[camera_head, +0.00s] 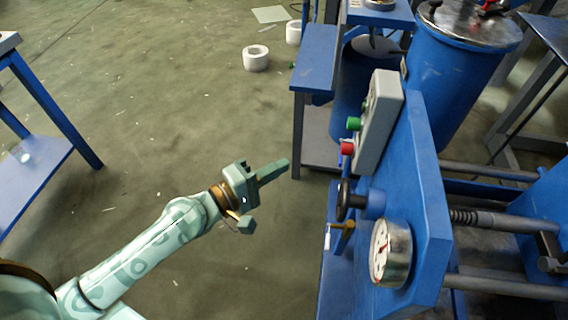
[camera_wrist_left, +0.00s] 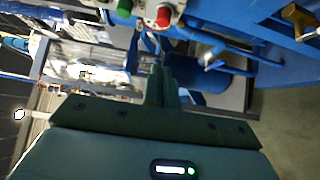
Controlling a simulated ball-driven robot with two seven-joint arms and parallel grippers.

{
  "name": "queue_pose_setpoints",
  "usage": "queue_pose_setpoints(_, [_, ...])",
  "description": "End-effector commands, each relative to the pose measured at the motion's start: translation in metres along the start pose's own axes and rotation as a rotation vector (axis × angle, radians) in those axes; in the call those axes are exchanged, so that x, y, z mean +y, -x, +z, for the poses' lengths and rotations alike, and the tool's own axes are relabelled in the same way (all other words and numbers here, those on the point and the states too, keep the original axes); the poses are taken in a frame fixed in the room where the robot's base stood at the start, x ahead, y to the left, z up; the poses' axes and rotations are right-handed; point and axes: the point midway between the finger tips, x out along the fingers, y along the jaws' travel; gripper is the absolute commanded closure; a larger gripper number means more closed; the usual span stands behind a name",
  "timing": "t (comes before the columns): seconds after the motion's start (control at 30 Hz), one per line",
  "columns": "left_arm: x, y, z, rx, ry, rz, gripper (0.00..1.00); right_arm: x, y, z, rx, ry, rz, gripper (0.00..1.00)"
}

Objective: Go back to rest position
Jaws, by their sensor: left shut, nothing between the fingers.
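My left gripper (camera_head: 284,164) is shut and empty in the head view. It hangs over open floor, left of the blue machine (camera_head: 420,190) and apart from it. In the left wrist view its two fingers (camera_wrist_left: 161,78) are together with nothing between them. My pale green left arm comes in from the lower left. My right gripper is not in view.
A grey control box (camera_head: 379,120) with a green button (camera_head: 354,124) and a red button (camera_head: 347,148) faces the gripper. A black knob (camera_head: 343,200) and a pressure gauge (camera_head: 390,252) sit below. A blue table (camera_head: 38,180) stands left. Floor between is clear.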

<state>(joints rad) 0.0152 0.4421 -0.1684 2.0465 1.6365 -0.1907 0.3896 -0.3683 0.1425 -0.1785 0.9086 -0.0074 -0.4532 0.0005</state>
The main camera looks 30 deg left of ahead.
Motion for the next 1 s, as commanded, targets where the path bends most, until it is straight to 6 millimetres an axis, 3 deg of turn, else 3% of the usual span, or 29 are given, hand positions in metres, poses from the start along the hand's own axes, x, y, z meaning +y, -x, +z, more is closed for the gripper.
queue_pose_setpoints(0.47, [0.000, 0.000, 0.000, -0.002, -0.018, -0.001, 1.00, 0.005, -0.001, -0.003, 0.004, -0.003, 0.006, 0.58])
queue_pose_setpoints(0.57, [-0.019, 0.001, -0.002, -0.010, -0.178, -0.055, 1.00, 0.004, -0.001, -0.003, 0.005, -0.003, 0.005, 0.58])
queue_pose_setpoints(0.67, [-0.080, 0.011, -0.016, -0.020, -0.426, -0.216, 1.00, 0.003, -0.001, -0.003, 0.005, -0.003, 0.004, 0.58])
queue_pose_setpoints(0.77, [-0.163, 0.041, -0.025, -0.073, -0.660, -0.434, 1.00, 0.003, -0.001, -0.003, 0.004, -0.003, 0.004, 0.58])
queue_pose_setpoints(0.8, [-0.197, 0.059, -0.025, -0.109, -0.741, -0.524, 1.00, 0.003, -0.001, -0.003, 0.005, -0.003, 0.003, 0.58])
queue_pose_setpoints(0.87, [-0.243, 0.090, -0.024, -0.178, -0.848, -0.653, 1.00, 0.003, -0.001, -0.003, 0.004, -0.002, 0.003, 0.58])
queue_pose_setpoints(1.0, [-0.336, 0.179, -0.006, -0.396, -1.042, -0.923, 1.00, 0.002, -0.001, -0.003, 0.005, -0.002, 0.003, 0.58])
